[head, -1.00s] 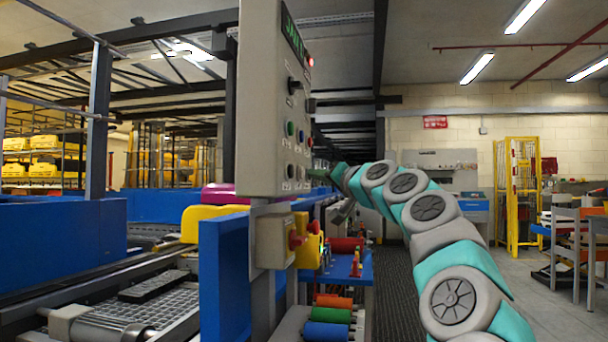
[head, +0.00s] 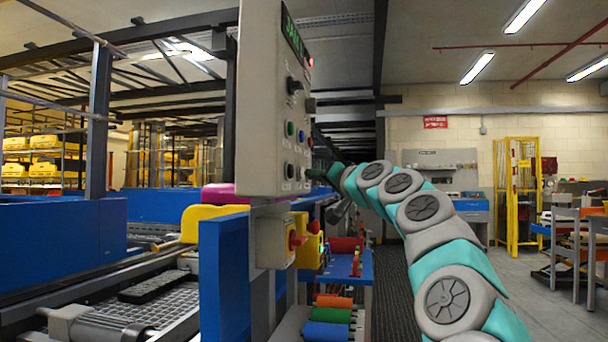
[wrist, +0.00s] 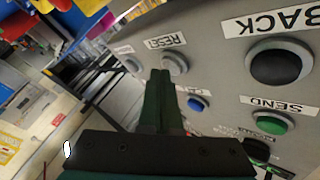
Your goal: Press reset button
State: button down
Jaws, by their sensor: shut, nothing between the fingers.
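The grey control panel (head: 262,120) stands upright in the middle of the head view, with its button face turned right. In the wrist view, a pale grey button (wrist: 176,64) sits under the RESET label (wrist: 165,42). My gripper (wrist: 160,74) is shut and empty, its dark green fingers pointing at the panel. The fingertips overlap the left edge of the reset button in the wrist view; I cannot tell whether they touch it. In the head view my gripper (head: 314,174) reaches the lower part of the panel face from the right.
A blue button (wrist: 197,104), a green SEND button (wrist: 270,124) and a black BACK button (wrist: 280,66) are close by on the panel. A yellow box with a red knob (head: 308,240) sits below the panel.

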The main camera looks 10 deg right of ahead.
jog(key=shift+a, duration=0.25)
jog(key=shift+d, duration=0.1)
dwell(0.5)
jog(key=shift+s+d, duration=0.25)
jog(key=shift+d, duration=0.5)
jog(key=shift+d, duration=0.1)
jog(key=shift+s+d+b, duration=0.1)
jog(key=shift+s+d, duration=0.15)
jog(key=shift+d, duration=0.5)
jog(key=shift+s+d+b, duration=0.15)
jog(key=shift+s+d, duration=0.1)
jog(key=shift+d, duration=0.55)
jog(key=shift+s+d+b, duration=0.1)
jog(key=shift+s+d, duration=0.15)
jog(key=shift+d, duration=0.5)
